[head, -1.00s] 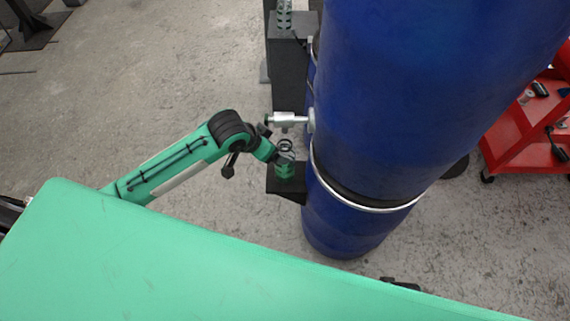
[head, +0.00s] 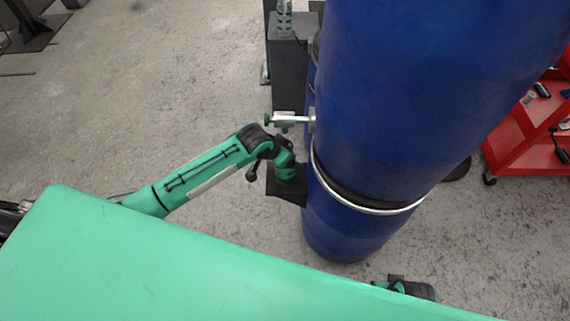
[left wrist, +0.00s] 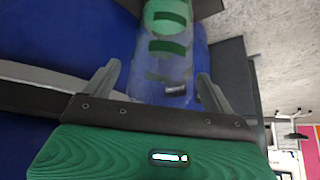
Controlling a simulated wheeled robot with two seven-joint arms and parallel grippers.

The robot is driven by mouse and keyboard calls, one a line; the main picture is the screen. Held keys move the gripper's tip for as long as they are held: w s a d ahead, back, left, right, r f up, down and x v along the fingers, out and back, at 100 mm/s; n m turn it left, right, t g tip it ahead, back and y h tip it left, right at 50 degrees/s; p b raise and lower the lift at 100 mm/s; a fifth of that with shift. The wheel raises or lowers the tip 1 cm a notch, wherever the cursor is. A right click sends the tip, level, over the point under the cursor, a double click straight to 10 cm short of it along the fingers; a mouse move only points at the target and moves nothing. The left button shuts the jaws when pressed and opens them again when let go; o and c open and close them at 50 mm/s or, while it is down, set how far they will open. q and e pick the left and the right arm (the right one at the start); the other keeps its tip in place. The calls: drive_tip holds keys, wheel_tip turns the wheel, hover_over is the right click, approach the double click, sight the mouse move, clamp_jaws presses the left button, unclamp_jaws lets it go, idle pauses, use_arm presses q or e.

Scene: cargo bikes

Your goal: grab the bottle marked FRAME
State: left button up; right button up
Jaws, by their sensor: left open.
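A clear bottle with green bands (left wrist: 168,48) shows in the left wrist view, between the two fingers of my left gripper (left wrist: 158,70). The fingers are apart, one on each side of it. No lettering on it can be read. In the head view my left gripper (head: 285,168) is over a small black shelf (head: 291,194) beside the large blue barrel. There the hand covers most of the bottle.
The tall blue barrel (head: 400,90) with a metal band stands just right of the shelf. A metal clamp-like fitting (head: 288,119) juts out above the shelf, near my arm. A red cart (head: 530,135) stands at far right.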

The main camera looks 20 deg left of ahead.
use_arm(q)
drive_tip(key=shift+c, duration=0.4)
drive_tip(key=c, duration=1.5)
drive_tip(key=shift+r, duration=0.1)
